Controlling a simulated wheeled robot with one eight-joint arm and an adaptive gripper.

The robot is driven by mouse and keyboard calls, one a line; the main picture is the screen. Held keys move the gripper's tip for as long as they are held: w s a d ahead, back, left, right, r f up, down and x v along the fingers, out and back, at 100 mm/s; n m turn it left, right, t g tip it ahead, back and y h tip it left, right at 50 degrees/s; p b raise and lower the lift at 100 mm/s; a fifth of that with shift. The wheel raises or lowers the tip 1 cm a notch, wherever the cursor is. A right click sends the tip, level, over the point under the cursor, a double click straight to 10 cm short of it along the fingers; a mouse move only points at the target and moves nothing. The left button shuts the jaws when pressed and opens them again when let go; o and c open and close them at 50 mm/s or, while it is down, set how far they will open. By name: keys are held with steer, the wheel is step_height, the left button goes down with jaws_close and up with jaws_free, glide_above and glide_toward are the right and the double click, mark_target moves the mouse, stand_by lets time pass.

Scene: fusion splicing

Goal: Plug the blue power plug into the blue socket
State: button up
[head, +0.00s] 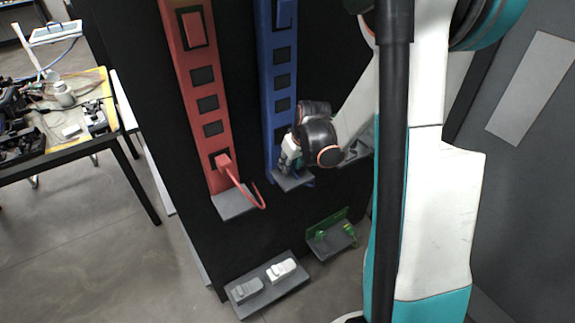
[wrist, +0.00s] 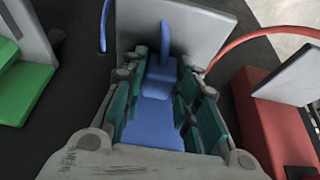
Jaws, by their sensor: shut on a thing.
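The blue plug (wrist: 161,78) is between the green-padded fingers of my gripper (wrist: 163,70) in the wrist view. My gripper is shut on it, and a blue cable (wrist: 165,38) rises from its far end. In the head view my gripper (head: 289,163) is at the lower end of the blue socket strip (head: 266,75), just above a small grey shelf (head: 291,183). Several dark square openings show up the strip. The gripper hides the strip's lowest part and most of the plug. I cannot tell whether the plug touches the shelf or the strip.
A red strip (head: 190,60) with a red plug (head: 223,162) and looping cable stands at left. Below are a green part (head: 329,226) on a grey shelf, and a grey plug (head: 246,289) and white plug (head: 281,269) on another. A cluttered table (head: 75,143) stands far left.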

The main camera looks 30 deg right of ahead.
mark_target(291, 173)
steer(key=shift+r, duration=0.15)
steer(key=shift+s+r+p, duration=0.15)
steer(key=shift+r+p, duration=0.05)
steer(key=shift+p, duration=0.15)
step_height(291, 173, up, 6)
steer(key=p, duration=0.3)
steer(key=s+p, duration=0.2)
steer(key=s, duration=1.7)
steer(key=shift+s+d+r, duration=0.15)
steer(key=shift+s+d, duration=0.2)
steer(key=shift+s, duration=0.05)
